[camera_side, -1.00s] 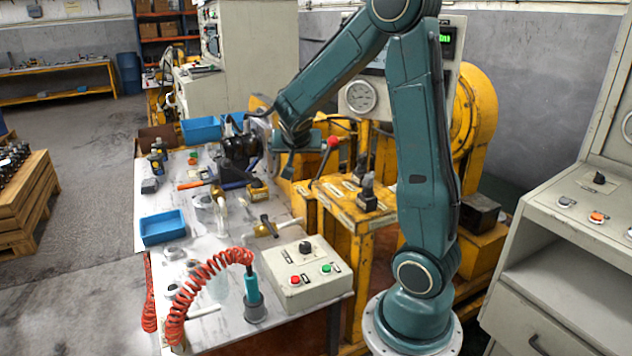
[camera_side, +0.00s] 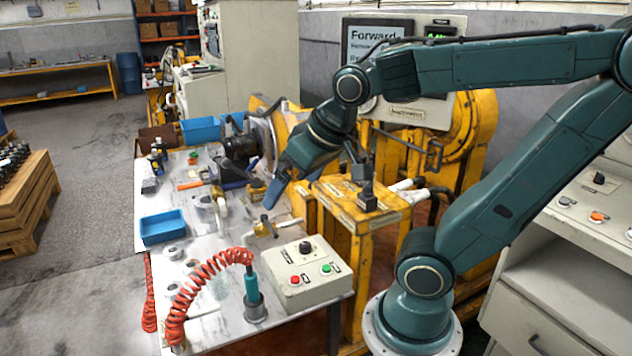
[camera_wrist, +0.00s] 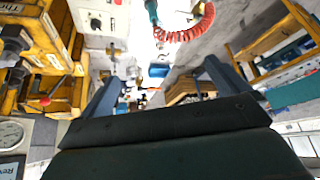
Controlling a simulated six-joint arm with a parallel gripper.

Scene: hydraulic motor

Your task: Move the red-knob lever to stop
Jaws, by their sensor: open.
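The red-knob lever (camera_wrist: 44,101) shows at the left in the wrist view, on the yellow stand. In the side view its red knob is hidden behind my arm. My gripper (camera_side: 274,193) points down and left over the table edge, beside the yellow stand (camera_side: 350,213). In the wrist view my gripper (camera_wrist: 162,72) is open, with nothing clearly held between its two fingers. The lever lies outside the fingers, to their left. A screen (camera_side: 377,35) behind reads "Forward".
A control box (camera_side: 305,278) with red and green buttons sits at the table's front. A red coiled hose (camera_side: 205,270) and a blue tray (camera_side: 162,227) are left of it. The dark motor (camera_side: 236,145) stands at the back of the table.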

